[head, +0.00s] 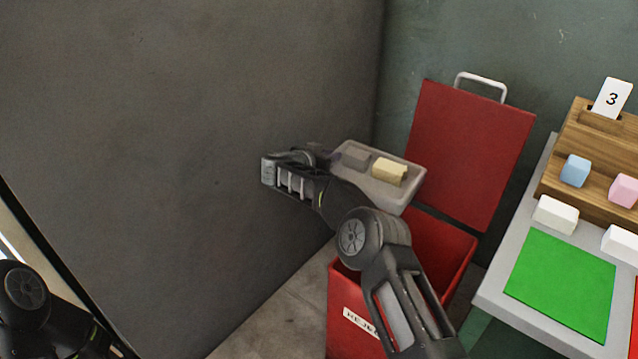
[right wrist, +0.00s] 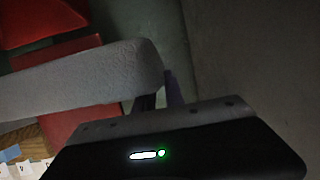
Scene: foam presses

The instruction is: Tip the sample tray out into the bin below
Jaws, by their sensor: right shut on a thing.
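The sample tray (head: 408,188), a shallow light grey tray, is held in the air above the red bin (head: 452,262). In it lie a cream foam block (head: 390,170) and a grey block (head: 355,157). The tray looks roughly level. My right gripper (head: 325,157) is shut on the tray's left end; its fingers are mostly hidden in the head view. The right wrist view shows the tray's pale wall (right wrist: 75,80) at my right fingers (right wrist: 162,92). The bin stands open below, partly hidden by my right arm. My left arm shows at bottom left, its gripper out of view.
The bin's red lid (head: 470,150) with a white handle stands upright behind it. A dark wall (head: 200,130) closes off the left. At right a grey table (head: 492,293) bears a green mat (head: 562,285), white blocks and a wooden rack (head: 560,150) with coloured blocks.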

